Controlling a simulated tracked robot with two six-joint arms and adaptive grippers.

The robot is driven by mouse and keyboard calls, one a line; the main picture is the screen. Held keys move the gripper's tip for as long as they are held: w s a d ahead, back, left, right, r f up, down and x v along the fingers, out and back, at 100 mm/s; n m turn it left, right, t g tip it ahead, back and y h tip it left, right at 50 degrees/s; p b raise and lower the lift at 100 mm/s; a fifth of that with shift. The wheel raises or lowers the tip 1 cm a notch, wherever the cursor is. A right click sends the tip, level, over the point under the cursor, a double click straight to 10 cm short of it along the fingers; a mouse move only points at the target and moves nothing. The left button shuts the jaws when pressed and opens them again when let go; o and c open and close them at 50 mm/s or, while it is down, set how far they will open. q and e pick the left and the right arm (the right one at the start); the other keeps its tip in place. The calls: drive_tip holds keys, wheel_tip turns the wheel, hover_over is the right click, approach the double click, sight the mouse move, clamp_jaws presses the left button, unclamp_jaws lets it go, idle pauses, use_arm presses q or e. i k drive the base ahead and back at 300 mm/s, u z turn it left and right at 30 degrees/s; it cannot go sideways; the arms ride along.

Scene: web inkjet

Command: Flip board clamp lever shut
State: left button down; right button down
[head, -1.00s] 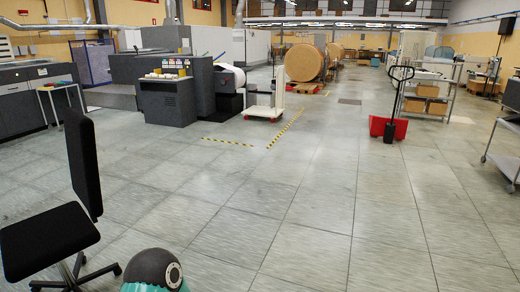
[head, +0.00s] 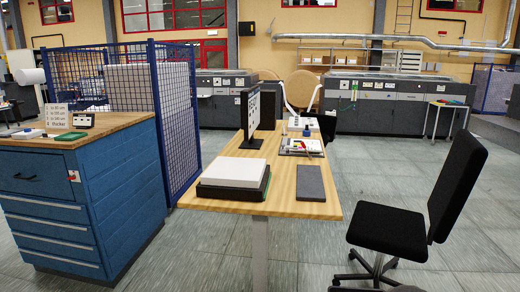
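I cannot make out a board clamp or its lever for certain. A small white device with red, yellow and blue parts (head: 300,147) lies on the wooden desk (head: 225,203), toward its far right side. It is too small in the head view to tell whether it has a lever. Neither of my grippers is in view.
On the desk are a white box on a dark base (head: 234,174), a dark grey slab (head: 311,184) and a monitor (head: 258,115). A black chair (head: 388,236) stands right of the desk. A blue drawer cabinet (head: 80,205) and blue mesh cage (head: 178,125) stand left.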

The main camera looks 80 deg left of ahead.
sight(303, 145)
drive_tip(key=u, duration=0.15)
drive_tip(key=i, duration=0.25)
drive_tip(key=u, duration=2.9)
drive_tip(key=k, duration=0.65)
drive_tip(key=u, duration=0.25)
drive_tip(key=i, duration=1.7)
drive_tip(key=z, duration=0.35)
